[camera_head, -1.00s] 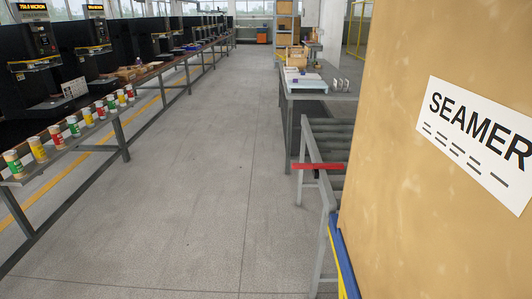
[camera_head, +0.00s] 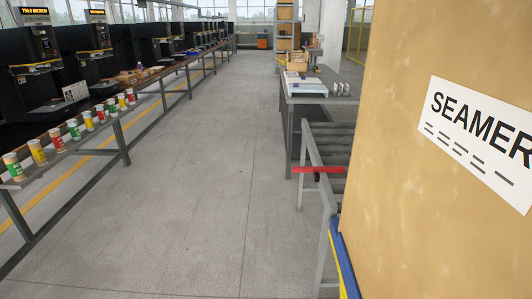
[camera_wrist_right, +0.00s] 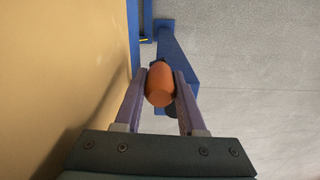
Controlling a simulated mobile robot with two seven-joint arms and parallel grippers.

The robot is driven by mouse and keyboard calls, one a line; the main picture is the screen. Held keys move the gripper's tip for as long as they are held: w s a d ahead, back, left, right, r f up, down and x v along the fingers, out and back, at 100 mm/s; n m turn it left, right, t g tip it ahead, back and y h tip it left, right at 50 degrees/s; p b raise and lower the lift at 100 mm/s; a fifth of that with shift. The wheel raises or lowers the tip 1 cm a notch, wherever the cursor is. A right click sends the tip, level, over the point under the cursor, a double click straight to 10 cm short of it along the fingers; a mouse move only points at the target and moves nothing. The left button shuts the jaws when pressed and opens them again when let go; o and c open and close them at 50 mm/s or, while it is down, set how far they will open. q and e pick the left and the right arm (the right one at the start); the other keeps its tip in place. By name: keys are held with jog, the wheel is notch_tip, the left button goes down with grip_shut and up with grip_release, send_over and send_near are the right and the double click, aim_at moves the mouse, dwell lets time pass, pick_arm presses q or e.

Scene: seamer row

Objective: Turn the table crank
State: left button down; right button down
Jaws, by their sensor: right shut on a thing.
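In the right wrist view, my right gripper (camera_wrist_right: 160,92) is shut on an orange, rounded crank handle (camera_wrist_right: 160,86), with one finger on each side of it. A blue metal part (camera_wrist_right: 176,52) runs behind the handle towards the top of the view. The rest of the crank is hidden or out of view. In the head view neither gripper shows. A blue and yellow table edge (camera_head: 345,264) shows low beside the tan box.
A large tan box (camera_head: 395,150) labelled SEAMER fills the right side. A roller conveyor (camera_head: 325,150) with a red bar (camera_head: 318,170) stands beyond it. A bench with several striped cans (camera_head: 38,152) runs along the left. The grey floor (camera_head: 190,190) between is clear.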

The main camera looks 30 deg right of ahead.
jog(key=c, duration=0.5)
grip_release()
jog(key=shift+r+p, duration=0.35)
jog(key=shift+r, duration=0.05)
notch_tip(320, 180, up, 8)
jog(key=p, duration=0.4)
jog(key=shift+r+p, duration=0.35)
jog(key=shift+r, duration=0.2)
